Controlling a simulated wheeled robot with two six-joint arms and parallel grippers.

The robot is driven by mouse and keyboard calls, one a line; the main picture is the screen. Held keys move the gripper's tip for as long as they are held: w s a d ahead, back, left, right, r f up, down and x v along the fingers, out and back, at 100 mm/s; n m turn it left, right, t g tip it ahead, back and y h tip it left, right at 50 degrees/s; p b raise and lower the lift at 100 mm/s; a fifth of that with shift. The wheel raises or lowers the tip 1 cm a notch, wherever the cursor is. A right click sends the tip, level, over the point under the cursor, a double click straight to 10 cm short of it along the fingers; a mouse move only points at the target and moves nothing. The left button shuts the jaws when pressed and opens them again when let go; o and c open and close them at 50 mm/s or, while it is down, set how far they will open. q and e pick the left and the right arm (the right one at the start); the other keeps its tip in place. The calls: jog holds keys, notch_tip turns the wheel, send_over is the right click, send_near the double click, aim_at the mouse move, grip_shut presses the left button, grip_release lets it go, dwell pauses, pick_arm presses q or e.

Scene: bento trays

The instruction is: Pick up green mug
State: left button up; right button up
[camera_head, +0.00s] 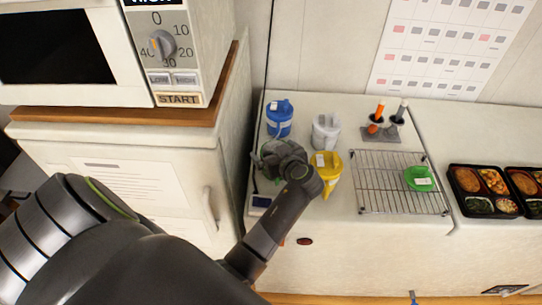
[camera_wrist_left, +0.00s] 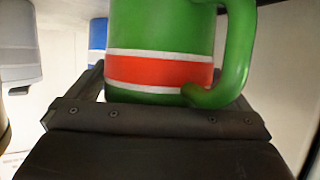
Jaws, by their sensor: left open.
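The green mug (camera_wrist_left: 160,30), with a red band between white stripes, stands upright close in front of my left gripper in the left wrist view. Its handle (camera_wrist_left: 238,45) is on the right side, and its top is out of the picture. My left gripper (camera_head: 276,160) is open over the left part of the counter in the head view. In the wrist view its dark jaw parts (camera_wrist_left: 155,118) lie just below and beside the mug; I cannot tell whether they touch it. My right gripper is not in view.
Near my left gripper stand a blue container (camera_head: 279,122), a white container (camera_head: 325,134) and a yellow container (camera_head: 333,180). A wire rack (camera_head: 385,185) holds a green bowl-like item (camera_head: 419,178). Bento trays (camera_head: 455,190) lie at the right. A microwave (camera_head: 120,55) stands at the left.

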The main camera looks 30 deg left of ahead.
pick_arm(q)
jog(key=shift+s+d+r, duration=0.15)
jog(key=shift+d+r, duration=0.15)
jog(key=shift+d, duration=0.25)
jog(key=shift+s+d+r, duration=0.2)
jog(key=shift+d, duration=0.15)
jog(key=c, duration=0.7)
jog(key=shift+a+f, duration=0.1)
jog(key=shift+a, duration=0.05)
jog(key=c, duration=1)
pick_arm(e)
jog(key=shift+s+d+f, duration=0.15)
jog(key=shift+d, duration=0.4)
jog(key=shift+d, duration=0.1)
